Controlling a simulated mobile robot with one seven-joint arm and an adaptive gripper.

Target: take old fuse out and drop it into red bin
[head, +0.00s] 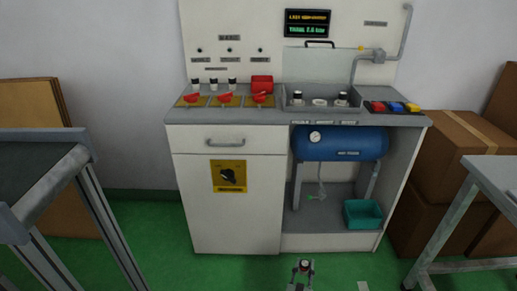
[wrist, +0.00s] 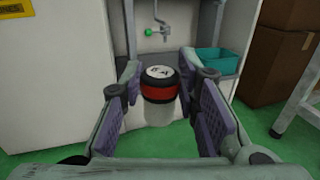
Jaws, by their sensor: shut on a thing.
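A red box (head: 262,83) stands left of the tray. I cannot tell whether it is the red bin.
Red, blue and yellow pieces (head: 396,107) lie at the counter's right. Three red handles (head: 226,98) and several dark-topped cylinders (head: 213,83) are at left. A blue tank (head: 340,145) and teal bin (head: 362,215) fill the open bay. Tables flank both sides.

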